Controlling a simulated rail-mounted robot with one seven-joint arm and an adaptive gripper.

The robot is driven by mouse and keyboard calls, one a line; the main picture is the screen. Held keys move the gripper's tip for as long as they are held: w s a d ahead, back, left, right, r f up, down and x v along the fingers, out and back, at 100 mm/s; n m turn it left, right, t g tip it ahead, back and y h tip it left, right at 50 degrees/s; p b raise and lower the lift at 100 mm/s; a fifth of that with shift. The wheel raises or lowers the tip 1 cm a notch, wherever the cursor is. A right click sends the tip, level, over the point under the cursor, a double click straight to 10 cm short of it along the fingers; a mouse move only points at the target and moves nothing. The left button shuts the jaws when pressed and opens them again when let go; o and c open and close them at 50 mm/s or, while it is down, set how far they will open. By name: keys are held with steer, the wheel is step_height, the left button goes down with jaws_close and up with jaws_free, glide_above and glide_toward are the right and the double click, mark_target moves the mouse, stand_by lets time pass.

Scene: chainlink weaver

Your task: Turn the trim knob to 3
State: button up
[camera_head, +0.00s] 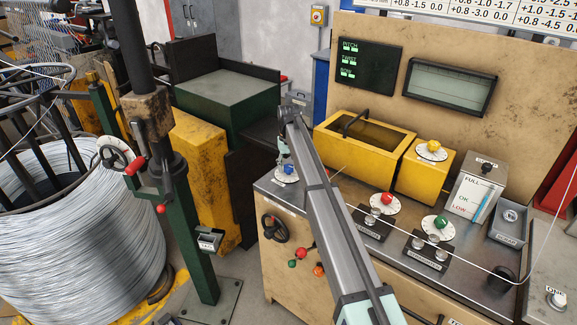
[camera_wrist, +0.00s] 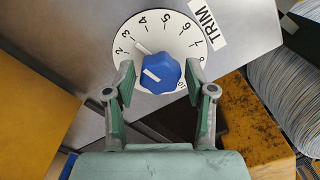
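The trim knob (camera_wrist: 161,73) is blue and faceted, with a white line on its top face. It sits on a white numbered dial (camera_wrist: 172,25) labelled TRIM. The white line and a pale mark at the knob's base point up-left, roughly toward the 3; the exact reading is hard to tell. My gripper (camera_wrist: 160,82) is open, with one finger on each side of the knob and a small gap showing at each. In the head view the blue knob (camera_head: 288,169) is at the panel's left end, just below my gripper (camera_head: 284,155).
Other dials with a red knob (camera_head: 386,198), a green knob (camera_head: 441,221) and an orange knob (camera_head: 434,146) are to the right. A yellow box (camera_head: 365,140) stands behind. A wire crosses the panel. A handwheel (camera_head: 274,228) is on the front face.

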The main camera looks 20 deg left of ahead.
mark_target(288, 166)
steer(key=shift+r, duration=0.15)
step_height(288, 166, up, 12)
stand_by(0.7)
